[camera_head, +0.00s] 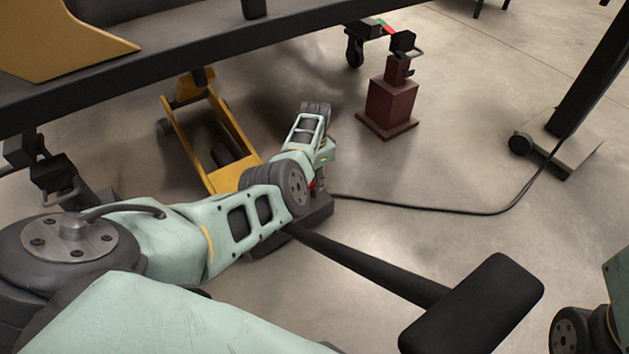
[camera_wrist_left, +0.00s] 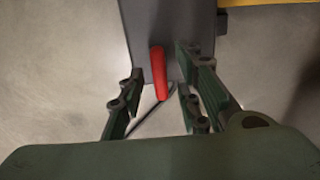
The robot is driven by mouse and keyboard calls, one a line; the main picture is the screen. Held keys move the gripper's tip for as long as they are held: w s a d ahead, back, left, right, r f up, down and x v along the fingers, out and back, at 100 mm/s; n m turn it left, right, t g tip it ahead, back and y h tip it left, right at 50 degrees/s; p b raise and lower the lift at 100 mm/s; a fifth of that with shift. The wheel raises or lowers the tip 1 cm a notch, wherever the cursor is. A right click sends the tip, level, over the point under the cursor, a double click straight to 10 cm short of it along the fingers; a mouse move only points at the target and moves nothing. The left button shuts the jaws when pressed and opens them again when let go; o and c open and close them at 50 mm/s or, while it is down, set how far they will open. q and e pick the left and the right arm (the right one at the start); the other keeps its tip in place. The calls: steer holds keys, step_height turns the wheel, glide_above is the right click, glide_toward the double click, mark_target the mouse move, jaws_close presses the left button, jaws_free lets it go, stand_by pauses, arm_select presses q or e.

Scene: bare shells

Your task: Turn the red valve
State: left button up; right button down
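The red valve shows in the left wrist view as a red handle (camera_wrist_left: 158,74) on a grey body (camera_wrist_left: 172,32). In the head view only a small bit of red (camera_head: 312,185) shows below my left wrist, by a dark box-like base (camera_head: 318,212). My left gripper (camera_wrist_left: 160,84) is open, with one finger on each side of the handle in the picture. A gap shows on both sides, and I see no contact. The depth between fingers and handle is hard to tell. My left arm hides most of the valve in the head view. My right gripper is not in view.
A yellow jack-like frame (camera_head: 208,138) lies just left of the valve. A dark red pedestal (camera_head: 391,103) stands behind on the right. A black cable (camera_head: 440,207) crosses the floor. The floor right of the valve is mostly clear.

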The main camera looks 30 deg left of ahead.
arm_select(q)
jaws_close()
